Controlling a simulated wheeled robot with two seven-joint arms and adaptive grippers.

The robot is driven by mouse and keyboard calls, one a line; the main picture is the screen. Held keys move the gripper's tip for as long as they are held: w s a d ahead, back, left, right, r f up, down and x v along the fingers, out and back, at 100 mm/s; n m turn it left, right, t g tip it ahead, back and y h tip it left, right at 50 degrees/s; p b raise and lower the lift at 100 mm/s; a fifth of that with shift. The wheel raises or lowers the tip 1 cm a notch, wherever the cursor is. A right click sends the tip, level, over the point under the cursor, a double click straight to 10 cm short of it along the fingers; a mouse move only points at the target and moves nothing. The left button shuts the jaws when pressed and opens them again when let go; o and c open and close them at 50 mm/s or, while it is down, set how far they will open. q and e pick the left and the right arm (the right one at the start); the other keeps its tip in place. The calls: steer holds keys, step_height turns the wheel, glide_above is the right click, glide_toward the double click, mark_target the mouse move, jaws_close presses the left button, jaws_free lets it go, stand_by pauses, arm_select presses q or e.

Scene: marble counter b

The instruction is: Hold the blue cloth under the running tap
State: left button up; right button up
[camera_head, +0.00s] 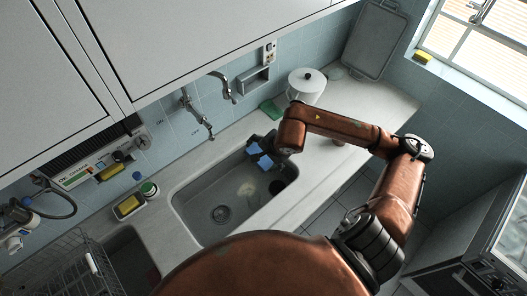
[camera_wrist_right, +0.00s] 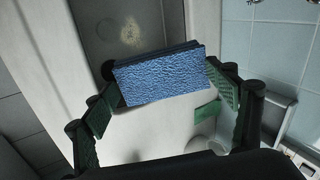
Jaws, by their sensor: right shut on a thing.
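The blue cloth (camera_wrist_right: 160,75) is a textured, folded piece held between the green-padded fingers of my right gripper (camera_wrist_right: 168,88) in the wrist view. In the head view the right gripper (camera_head: 262,148) is above the sink's far right part, with blue cloth (camera_head: 265,162) showing at its fingers. The chrome wall tap (camera_head: 197,113) is left of the gripper, its spout end apart from the cloth. I cannot make out a water stream. My left gripper is not in view.
The grey sink (camera_head: 190,212) has a round drain (camera_head: 221,213) and a pale patch (camera_head: 246,189) on its floor. A yellow sponge (camera_head: 128,205) and a green-capped jar (camera_head: 148,189) stand left. A white roll (camera_head: 306,86) and green pad (camera_head: 270,109) sit behind the gripper.

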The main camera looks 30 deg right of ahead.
mark_target(256, 147)
steer(key=shift+w+d+r, duration=0.1)
steer(key=shift+w+d, duration=0.1)
steer(key=shift+w+a, duration=0.1)
steer(key=shift+w, duration=0.55)
steer(key=shift+w+a+f, duration=0.1)
steer(key=shift+w+f, duration=0.15)
steer(key=shift+w, duration=0.5)
steer(key=shift+w+f, duration=0.2)
steer(key=shift+w, duration=0.55)
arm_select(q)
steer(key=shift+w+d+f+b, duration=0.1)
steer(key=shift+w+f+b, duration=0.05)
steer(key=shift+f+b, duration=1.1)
arm_select(e)
steer(key=w+f, duration=0.2)
steer(key=w, duration=0.7)
steer(key=shift+w+a, duration=0.15)
steer(key=shift+a, duration=0.25)
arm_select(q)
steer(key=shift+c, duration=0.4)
